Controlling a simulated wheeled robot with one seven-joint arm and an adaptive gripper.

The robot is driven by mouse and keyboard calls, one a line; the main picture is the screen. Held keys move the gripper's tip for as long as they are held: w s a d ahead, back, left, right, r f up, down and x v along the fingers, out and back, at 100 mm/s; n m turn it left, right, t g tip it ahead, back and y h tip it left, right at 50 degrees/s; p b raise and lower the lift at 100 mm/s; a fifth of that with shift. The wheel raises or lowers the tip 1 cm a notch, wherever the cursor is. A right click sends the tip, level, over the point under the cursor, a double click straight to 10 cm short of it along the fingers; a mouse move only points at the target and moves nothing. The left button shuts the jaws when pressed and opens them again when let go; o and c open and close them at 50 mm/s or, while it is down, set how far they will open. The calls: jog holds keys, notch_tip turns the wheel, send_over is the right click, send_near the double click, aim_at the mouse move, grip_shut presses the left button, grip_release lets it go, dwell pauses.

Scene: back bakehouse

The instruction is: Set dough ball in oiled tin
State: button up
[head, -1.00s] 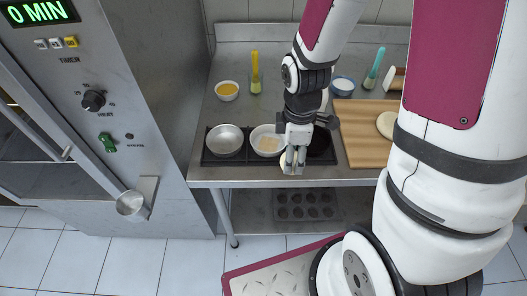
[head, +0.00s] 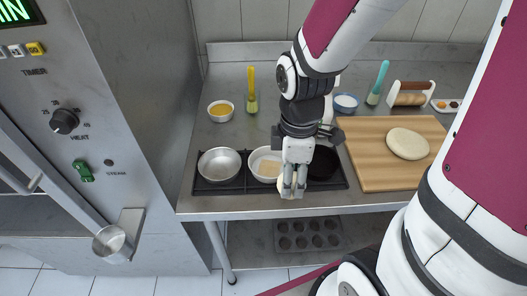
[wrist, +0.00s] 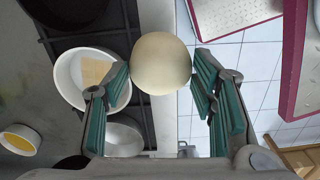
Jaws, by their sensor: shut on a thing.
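My gripper (wrist: 162,78) is shut on a pale, round dough ball (wrist: 162,63), held between its two teal-padded fingers. In the head view my gripper (head: 293,190) hangs at the counter's front edge, and the dough ball (head: 284,184) is mostly hidden there. Three round tins stand on a black rack: a bare silver tin (head: 219,165) at left, a white tin with a parchment square (head: 264,163) in the middle, and a dark tin (head: 324,165) at right, partly behind my gripper. The wrist view shows the ball beside the tins, apart from them. I cannot tell which tin is oiled.
A bowl of yellow liquid (head: 221,109) and a yellow-handled brush (head: 252,92) stand behind the tins. A wooden board (head: 375,172) with a flat dough round (head: 407,144) lies at right.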

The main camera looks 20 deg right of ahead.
jog(key=shift+w+f, duration=0.15)
jog(key=shift+w, duration=0.05)
jog(key=w, duration=1)
jog(key=shift+w+a+f, duration=0.15)
jog(key=shift+a+f, duration=0.2)
jog(key=shift+f, duration=1.8)
jog(key=shift+b, duration=0.3)
jog(key=o, duration=1.3)
jog(key=shift+f, duration=0.15)
jog(key=shift+c, duration=0.2)
